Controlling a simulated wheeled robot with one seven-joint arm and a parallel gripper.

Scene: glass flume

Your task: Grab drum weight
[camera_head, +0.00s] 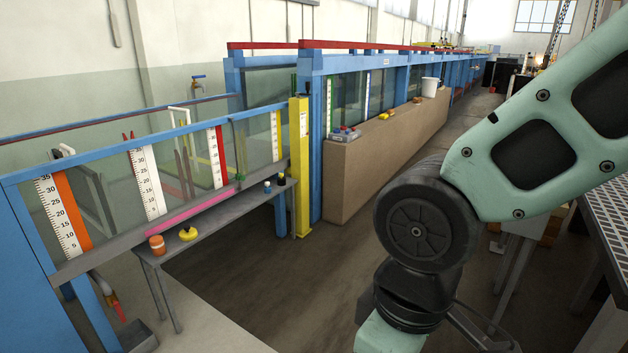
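A small orange drum-shaped object (157,245) with a pale band stands at the near left end of a narrow grey bench. It may be the drum weight, but no label is readable. Just right of it is a yellow piece with a dark knob (188,234). Two smaller pieces, one blue (267,187) and one dark with a yellow part (281,180), stand near the bench's far end. My pale green and black arm fills the right side, well apart from the bench. My gripper is not visible.
The grey bench (222,211) runs along a blue-framed glass flume with upright scales. A yellow post (300,165) stands at its far end. A brown block wall (380,155) carries a white bucket (429,87). The floor between bench and arm is clear. A grated table (612,215) is at right.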

